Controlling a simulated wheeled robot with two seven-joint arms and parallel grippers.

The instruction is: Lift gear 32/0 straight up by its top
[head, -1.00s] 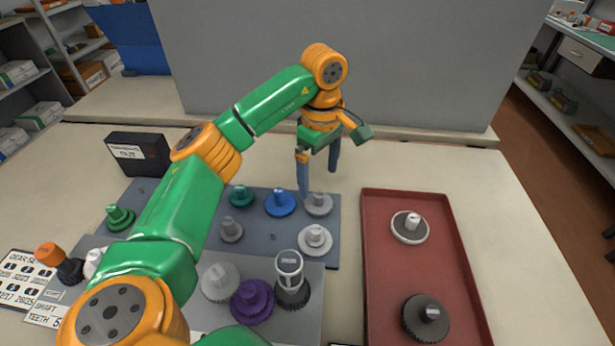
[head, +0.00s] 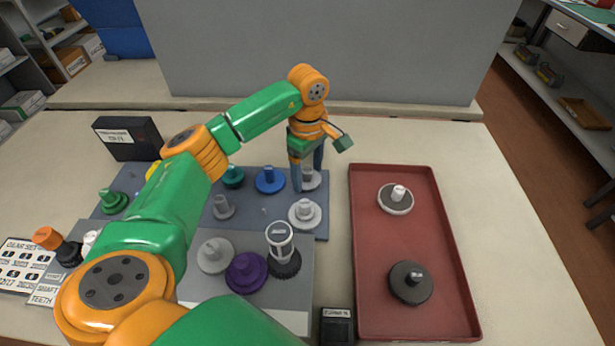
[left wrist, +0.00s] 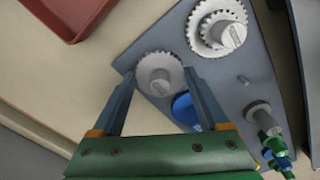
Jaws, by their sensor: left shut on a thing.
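A light grey gear with a short hub (head: 309,181) is at the back right corner of the grey-blue board (head: 262,222). It also shows in the left wrist view (left wrist: 160,66). My left gripper (head: 307,178) points down over it, with one blue finger on each side of it, and is shut on this gear. The fingers hide part of the gear in the head view. I cannot tell whether it rests on the board or is clear of it. No number is readable on it. My right gripper is not in view.
Close by are a blue gear (head: 270,181) and a white gear (head: 305,213). A purple gear (head: 246,273) and a dark gear with a white cage-like top (head: 281,250) stand nearer. The red tray (head: 357,250) at right holds two gears, with free room between them.

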